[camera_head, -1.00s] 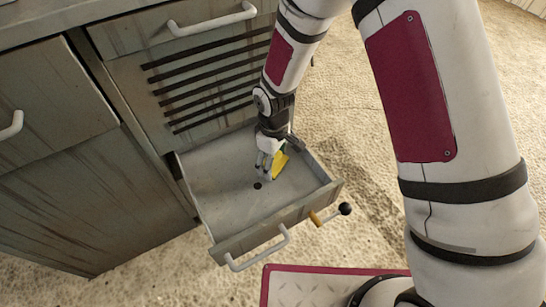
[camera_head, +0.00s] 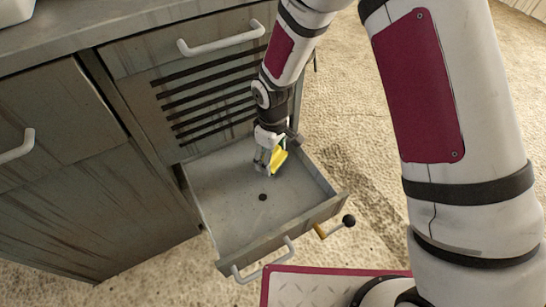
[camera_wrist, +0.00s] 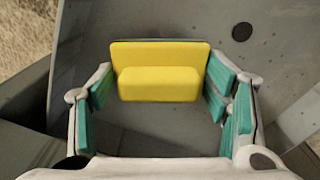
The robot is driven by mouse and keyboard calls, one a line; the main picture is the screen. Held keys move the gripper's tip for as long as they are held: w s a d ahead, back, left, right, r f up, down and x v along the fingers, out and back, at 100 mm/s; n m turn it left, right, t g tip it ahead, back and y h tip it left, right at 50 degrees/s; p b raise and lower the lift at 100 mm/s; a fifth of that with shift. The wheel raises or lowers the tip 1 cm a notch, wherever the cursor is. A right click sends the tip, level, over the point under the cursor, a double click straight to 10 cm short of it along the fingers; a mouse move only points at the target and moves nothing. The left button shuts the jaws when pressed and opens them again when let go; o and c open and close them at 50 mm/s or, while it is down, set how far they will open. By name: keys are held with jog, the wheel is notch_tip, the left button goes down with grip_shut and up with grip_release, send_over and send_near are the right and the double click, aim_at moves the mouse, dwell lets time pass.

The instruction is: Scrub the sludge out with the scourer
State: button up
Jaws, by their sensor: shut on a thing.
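My gripper (camera_head: 264,168) reaches down into the open grey drawer (camera_head: 222,215), near its back. It is shut on the yellow scourer (camera_head: 279,161). In the wrist view the scourer (camera_wrist: 160,85) is a yellow block with a wider flat plate, between the teal-padded fingers. A small dark round spot (camera_head: 263,197) lies on the drawer floor, in front of and apart from the gripper. It also shows in the wrist view (camera_wrist: 242,31), beyond the right finger. I cannot tell whether it is sludge or a hole. Whether the scourer touches the floor is unclear.
The drawer's low walls surround the gripper, with a white handle (camera_head: 264,262) on its front. The grey cabinet (camera_head: 130,150) with dark slots stands behind. A lever with a black knob (camera_head: 348,220) sticks out by the drawer's right front corner. The drawer floor is otherwise mostly clear.

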jog(key=shift+r+p, duration=1.35)
jog(key=shift+r, duration=0.8)
